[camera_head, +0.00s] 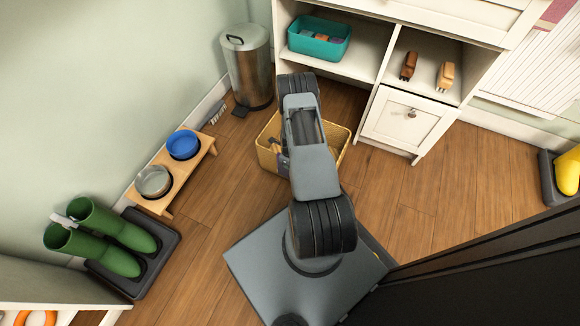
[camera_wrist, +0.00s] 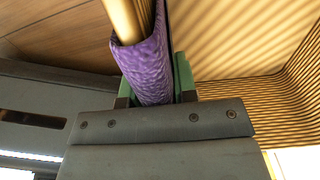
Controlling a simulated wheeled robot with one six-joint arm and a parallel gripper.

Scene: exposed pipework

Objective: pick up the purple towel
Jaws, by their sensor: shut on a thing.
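The purple towel (camera_wrist: 148,68) fills the space between the green-tipped fingers of my gripper (camera_wrist: 154,86) in the wrist view. My gripper is shut on it. The towel lies around or against a yellow, rounded bar-like edge (camera_wrist: 127,20). I cannot tell whether it is still hooked over that edge. In the head view, a small dark purplish patch (camera_head: 284,164) shows at the yellow basket (camera_head: 264,155), beside my arm. My arm hides the gripper and most of the basket's middle there.
Ribbed yellow basket walls (camera_wrist: 245,92) surround the gripper closely in the wrist view. A white shelf unit (camera_head: 366,65) stands behind the basket, with a metal bin (camera_head: 249,70) to its left. A wooden bowl stand (camera_head: 160,203) is at left. Floor right of the basket is clear.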

